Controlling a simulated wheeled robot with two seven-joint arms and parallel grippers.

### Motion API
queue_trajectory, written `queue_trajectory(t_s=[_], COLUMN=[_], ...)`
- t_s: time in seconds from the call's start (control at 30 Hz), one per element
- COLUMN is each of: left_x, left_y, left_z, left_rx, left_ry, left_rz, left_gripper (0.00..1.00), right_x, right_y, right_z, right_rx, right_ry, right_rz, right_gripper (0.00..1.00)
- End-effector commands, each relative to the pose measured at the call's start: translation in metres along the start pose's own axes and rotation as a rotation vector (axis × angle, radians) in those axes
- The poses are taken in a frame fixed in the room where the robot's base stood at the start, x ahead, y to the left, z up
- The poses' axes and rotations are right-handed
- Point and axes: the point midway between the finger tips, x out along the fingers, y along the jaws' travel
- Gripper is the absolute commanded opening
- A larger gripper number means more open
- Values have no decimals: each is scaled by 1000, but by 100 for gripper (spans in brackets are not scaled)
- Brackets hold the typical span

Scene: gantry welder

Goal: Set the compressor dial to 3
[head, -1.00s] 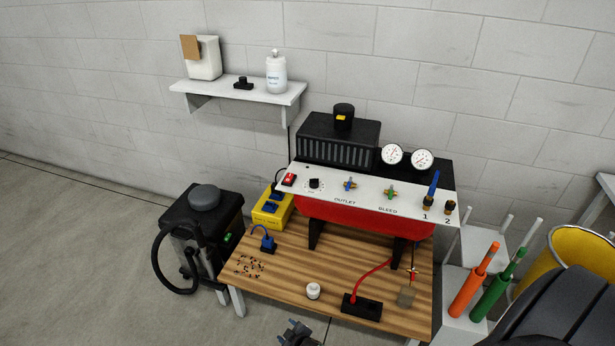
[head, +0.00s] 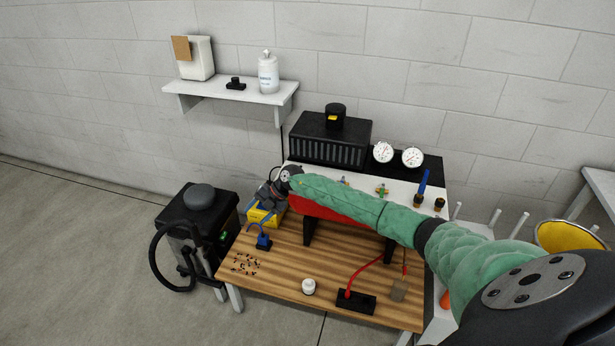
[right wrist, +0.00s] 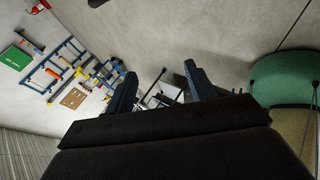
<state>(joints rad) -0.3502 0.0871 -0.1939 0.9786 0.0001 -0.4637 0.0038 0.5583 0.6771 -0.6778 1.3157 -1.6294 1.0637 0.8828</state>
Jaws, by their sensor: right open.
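The compressor has a white front panel (head: 400,197), a red tank (head: 333,210) and a black vented housing (head: 330,142). Its dial, on the left part of the panel, is hidden behind my right arm, so its setting cannot be read. My right gripper (head: 264,194) is at the panel's left end, in front of the yellow box. In the right wrist view its two fingers (right wrist: 160,76) are apart with nothing held between them. That view shows the wall and floor, not the dial. My left gripper is not in view.
The wooden table (head: 285,265) holds a white knob-like piece (head: 309,287), a black block with a red cable (head: 356,301) and a blue-cabled plug (head: 263,241). A yellow box (head: 262,217) stands beside the compressor. A black vacuum-like machine (head: 197,230) is left. A wall shelf (head: 232,93) hangs above.

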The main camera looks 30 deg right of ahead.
Motion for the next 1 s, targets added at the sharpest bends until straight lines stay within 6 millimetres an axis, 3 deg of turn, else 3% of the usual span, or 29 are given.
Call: queue_trajectory(t_s=[0.03,0.3,0.4,0.5,0.67,1.0], left_x=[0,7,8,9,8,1], left_y=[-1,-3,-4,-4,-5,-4], left_z=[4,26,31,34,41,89], left_rx=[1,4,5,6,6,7], left_ry=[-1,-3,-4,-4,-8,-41], left_rz=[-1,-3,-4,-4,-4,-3], left_gripper=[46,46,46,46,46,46], right_x=[-27,-160,-198,-222,-233,-206], right_y=[3,-12,-14,-17,-20,-43], right_z=[15,80,93,100,105,115], right_rx=[-15,24,54,78,93,93], right_ry=[-31,-224,-284,-325,-347,-344], right_rz=[-77,-490,-583,-643,-675,-673], right_gripper=[55,55,55,55,55,55])
